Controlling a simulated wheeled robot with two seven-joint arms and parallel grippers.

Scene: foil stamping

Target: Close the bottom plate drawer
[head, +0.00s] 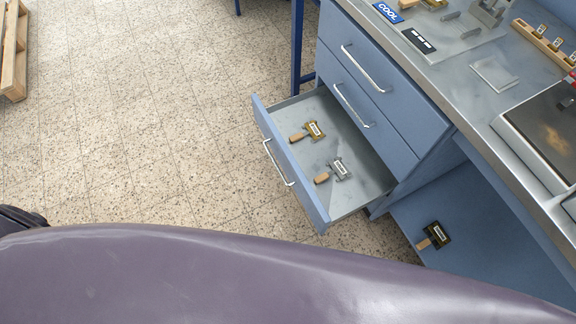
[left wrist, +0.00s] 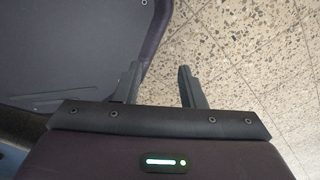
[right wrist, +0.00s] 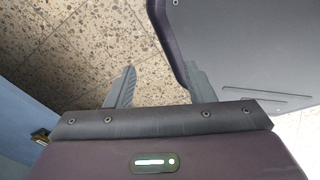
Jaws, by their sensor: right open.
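The bottom plate drawer (head: 297,187) is pulled out from the blue cabinet in the head view, its front panel well clear of the cabinet face. A silver bar handle (head: 278,163) is on its front. My right gripper (right wrist: 160,85) shows in the right wrist view, open and empty above the floor. Neither gripper shows in the head view.
Two upper drawers (head: 372,97) are shut. The workbench (head: 446,75) holds a COOL sign (head: 388,12), plates and a wooden rack (head: 543,44). Another wooden-handled plate (head: 434,235) lies on a low blue shelf (head: 480,250). The speckled floor (head: 150,120) left of the drawer is clear. A pallet (head: 14,50) stands far left.

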